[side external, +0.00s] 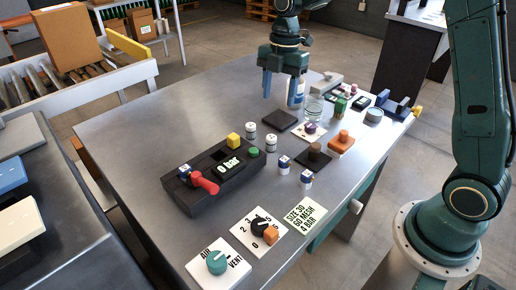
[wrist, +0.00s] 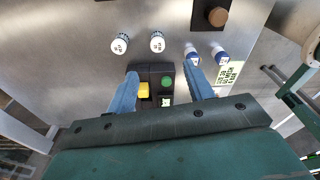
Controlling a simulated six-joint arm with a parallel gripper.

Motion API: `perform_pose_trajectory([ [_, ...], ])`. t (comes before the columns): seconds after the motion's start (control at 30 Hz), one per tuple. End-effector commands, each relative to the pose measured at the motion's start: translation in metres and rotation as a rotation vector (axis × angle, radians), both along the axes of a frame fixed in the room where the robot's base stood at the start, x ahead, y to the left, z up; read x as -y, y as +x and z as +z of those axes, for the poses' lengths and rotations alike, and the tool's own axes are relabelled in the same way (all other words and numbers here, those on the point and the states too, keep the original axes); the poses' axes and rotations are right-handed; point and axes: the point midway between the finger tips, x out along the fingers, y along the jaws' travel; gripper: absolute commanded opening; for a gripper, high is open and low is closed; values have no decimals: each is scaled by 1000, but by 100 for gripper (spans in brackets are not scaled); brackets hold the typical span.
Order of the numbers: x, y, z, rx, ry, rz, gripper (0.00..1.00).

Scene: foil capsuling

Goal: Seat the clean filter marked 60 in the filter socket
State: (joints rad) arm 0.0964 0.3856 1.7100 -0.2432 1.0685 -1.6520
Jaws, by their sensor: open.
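My gripper (side external: 281,90) is open and empty, raised above the far part of the table in the side view. In the wrist view its two blue fingers (wrist: 160,75) are spread apart. Two white filters with dark tops, one (side external: 251,130) and another (side external: 271,142), stand near the black block (side external: 222,178). They also show in the wrist view, at left (wrist: 120,44) and right (wrist: 157,42). Two blue-and-white filters (side external: 284,164) (side external: 306,179) stand closer to the front. The filter numbers are too small to read surely. A dark recess (side external: 217,153) shows in the block; I cannot tell whether it is the socket.
The block carries a red lever (side external: 205,183), a yellow button (side external: 234,140), a green button (side external: 254,152) and a "0 bar" display (side external: 229,166). A dial card (side external: 246,221), an air/vent card (side external: 232,276) and a text card (side external: 298,216) lie in front. The left table area is clear.

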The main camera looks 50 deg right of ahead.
Motion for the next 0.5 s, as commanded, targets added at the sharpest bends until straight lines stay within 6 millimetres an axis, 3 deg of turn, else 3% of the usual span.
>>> perform_pose_trajectory([
  [0.5,-9,-2,-69,-4,0,-1,52],
])
